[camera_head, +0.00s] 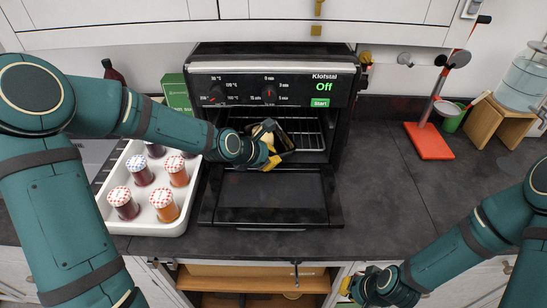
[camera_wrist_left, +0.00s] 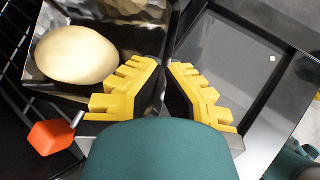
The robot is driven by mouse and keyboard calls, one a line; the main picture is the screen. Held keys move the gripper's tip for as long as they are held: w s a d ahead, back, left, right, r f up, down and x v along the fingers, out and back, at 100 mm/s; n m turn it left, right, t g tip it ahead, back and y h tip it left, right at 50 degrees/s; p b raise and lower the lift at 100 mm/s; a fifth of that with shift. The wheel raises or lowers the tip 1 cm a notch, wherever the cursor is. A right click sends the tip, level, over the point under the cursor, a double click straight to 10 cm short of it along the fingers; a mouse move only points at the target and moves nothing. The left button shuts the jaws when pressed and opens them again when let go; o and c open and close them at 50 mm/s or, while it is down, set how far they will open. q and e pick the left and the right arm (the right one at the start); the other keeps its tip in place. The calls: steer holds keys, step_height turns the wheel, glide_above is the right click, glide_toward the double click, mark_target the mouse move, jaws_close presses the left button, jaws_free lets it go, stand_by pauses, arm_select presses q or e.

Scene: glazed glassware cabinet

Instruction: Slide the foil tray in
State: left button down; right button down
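The foil tray (camera_wrist_left: 120,25) is shiny and crumpled, with a round pale lump (camera_wrist_left: 76,54) in it. In the head view the tray (camera_head: 285,139) looks dark and tilted at the mouth of the oven (camera_head: 270,68). My left gripper (camera_head: 270,150) is there too; in the wrist view its yellow fingers (camera_wrist_left: 167,75) are closed on the tray's near wall. The oven door (camera_head: 270,195) is folded down flat, and the wire rack (camera_head: 308,136) shows inside. My right gripper (camera_head: 346,286) is low at the bottom edge, mostly hidden by its own arm.
A white tray (camera_head: 150,228) of lidded jars stands left of the oven door, under my left arm. A green box (camera_head: 176,92) is behind it. A red-based stand (camera_head: 430,141) is at right. The counter between the oven and this stand is clear.

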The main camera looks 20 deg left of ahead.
arm_select(q)
steer(key=shift+w, duration=0.1)
steer(key=shift+s+r, duration=0.1)
steer(key=shift+s, duration=0.2)
steer(key=c, duration=1.6)
jaws_free()
steer(key=shift+f, duration=0.25)
steer(key=o, duration=0.5)
steer(key=shift+w, duration=0.1)
steer(key=shift+c, duration=0.2)
steer(key=shift+r, duration=0.1)
steer(key=shift+r, duration=0.1)
